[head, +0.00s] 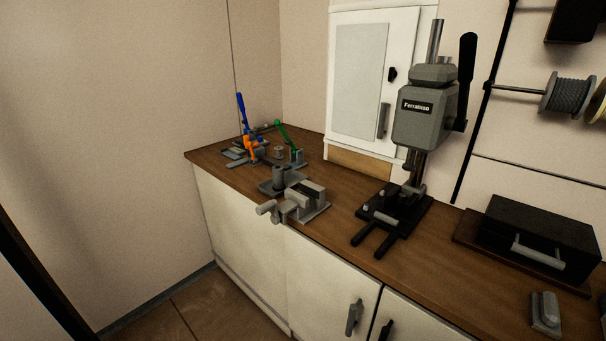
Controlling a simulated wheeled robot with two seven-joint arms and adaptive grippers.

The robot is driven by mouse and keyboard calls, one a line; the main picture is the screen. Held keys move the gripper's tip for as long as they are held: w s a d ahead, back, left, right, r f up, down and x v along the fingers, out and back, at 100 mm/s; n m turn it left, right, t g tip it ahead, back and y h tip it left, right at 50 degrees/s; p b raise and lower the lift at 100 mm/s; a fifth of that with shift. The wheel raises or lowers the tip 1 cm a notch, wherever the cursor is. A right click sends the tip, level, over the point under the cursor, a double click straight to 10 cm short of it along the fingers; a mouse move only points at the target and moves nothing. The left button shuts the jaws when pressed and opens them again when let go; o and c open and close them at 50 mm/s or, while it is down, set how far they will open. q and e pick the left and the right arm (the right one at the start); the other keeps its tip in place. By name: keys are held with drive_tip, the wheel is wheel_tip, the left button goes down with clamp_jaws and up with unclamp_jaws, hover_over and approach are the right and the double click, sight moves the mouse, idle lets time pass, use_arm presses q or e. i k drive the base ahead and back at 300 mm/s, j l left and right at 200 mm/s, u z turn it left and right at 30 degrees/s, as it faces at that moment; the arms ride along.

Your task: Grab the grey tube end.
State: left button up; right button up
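I cannot pick out a grey tube end for certain. A small grey cylindrical piece (278,153) stands among the tools at the far left end of the wooden worktop (345,215). A grey bench vise (305,200) sits at the worktop's front edge, with a grey rounded handle part (266,208) sticking out over the edge. Neither of my grippers is in view.
Clamps with blue (241,112), orange (251,146) and green (284,136) handles stand at the far left. A grey press (422,118) stands mid-worktop. A black case (540,235) and a small grey block (545,312) are at right. Floor shows at lower left.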

sight(278, 172)
drive_tip(key=i+j+z, duration=0.45)
drive_tip(key=j+z, duration=0.15)
drive_tip(key=i+j+z, duration=0.15)
drive_tip(key=j+z, duration=0.15)
drive_tip(key=j, duration=0.15)
